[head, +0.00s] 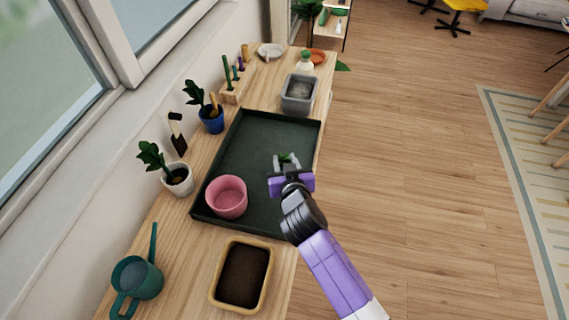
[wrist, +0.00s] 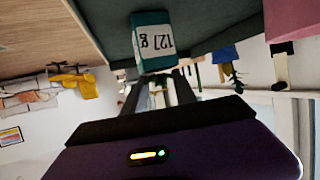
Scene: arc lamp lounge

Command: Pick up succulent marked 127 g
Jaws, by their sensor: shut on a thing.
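The succulent marked 127 g shows in the wrist view as a small teal pot (wrist: 152,42) with a white label reading "127 g", upside down in the picture. In the head view only a little of its green (head: 286,157) shows at my fingertips; the rest is hidden by my gripper. My gripper (head: 287,162) is over the right part of the dark tray (head: 250,132). Its two fingers (wrist: 160,82) are shut on the pot. I cannot tell whether the pot touches the tray floor.
A pink pot (head: 227,198) stands in the tray's near left corner. A soil-filled box (head: 241,277) and a teal watering can (head: 137,279) are nearer. Potted plants (head: 177,180) line the wall side. A grey bin (head: 299,93) stands beyond the tray. Open floor lies right.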

